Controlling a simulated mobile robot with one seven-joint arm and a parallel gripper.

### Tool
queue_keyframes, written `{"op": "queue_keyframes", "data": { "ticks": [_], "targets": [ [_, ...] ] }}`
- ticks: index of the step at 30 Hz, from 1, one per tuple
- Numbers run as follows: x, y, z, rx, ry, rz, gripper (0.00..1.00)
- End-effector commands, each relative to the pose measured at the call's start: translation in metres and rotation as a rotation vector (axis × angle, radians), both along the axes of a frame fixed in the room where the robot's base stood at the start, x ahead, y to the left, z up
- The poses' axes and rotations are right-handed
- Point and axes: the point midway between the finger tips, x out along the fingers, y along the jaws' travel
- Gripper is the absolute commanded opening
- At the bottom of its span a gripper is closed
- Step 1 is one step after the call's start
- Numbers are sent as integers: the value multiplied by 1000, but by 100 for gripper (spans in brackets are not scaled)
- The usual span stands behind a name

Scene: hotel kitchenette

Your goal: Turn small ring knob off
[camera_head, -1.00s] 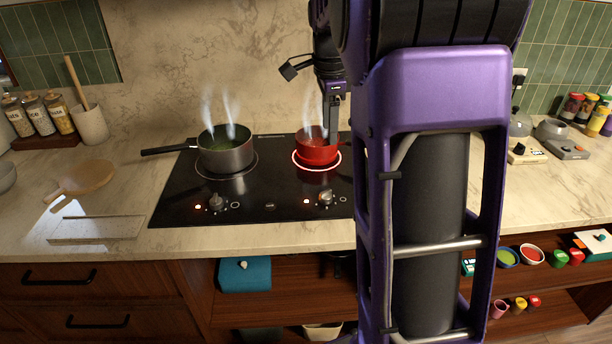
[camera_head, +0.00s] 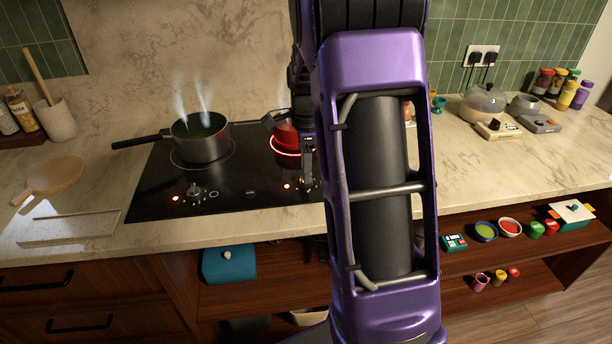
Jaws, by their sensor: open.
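The black cooktop (camera_head: 245,197) has two knobs along its front. The left knob (camera_head: 195,192) stands in front of the grey pot. The right knob (camera_head: 309,184), in front of the smaller, glowing red ring (camera_head: 274,149), is partly hidden by my gripper and arm. A red indicator light shows beside each knob. My gripper (camera_head: 307,178) points down at the right knob, with its fingers open. I cannot tell whether the fingers touch the knob or which way the knob points.
A steaming grey pot (camera_head: 200,139) stands on the left ring, its handle reaching left. A red pot (camera_head: 286,133) stands on the right ring, partly behind my arm. A cutting board (camera_head: 55,178) lies left on the counter. Small appliances (camera_head: 497,128) stand at the right.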

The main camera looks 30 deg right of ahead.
Motion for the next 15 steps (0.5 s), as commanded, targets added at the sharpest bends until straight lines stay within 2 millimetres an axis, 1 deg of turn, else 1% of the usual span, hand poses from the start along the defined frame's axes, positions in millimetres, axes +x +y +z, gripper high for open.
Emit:
{"op": "queue_keyframes", "data": {
  "ticks": [1, 6, 9, 15],
  "targets": [
    [0, -1, -9, 1, 3, -1, 56],
    [2, -1, -26, 0, 0, -1, 56],
    [2, -1, -30, 0, 0, -1, 56],
    [2, -1, -31, 0, 0, 0, 56]
  ]
}}
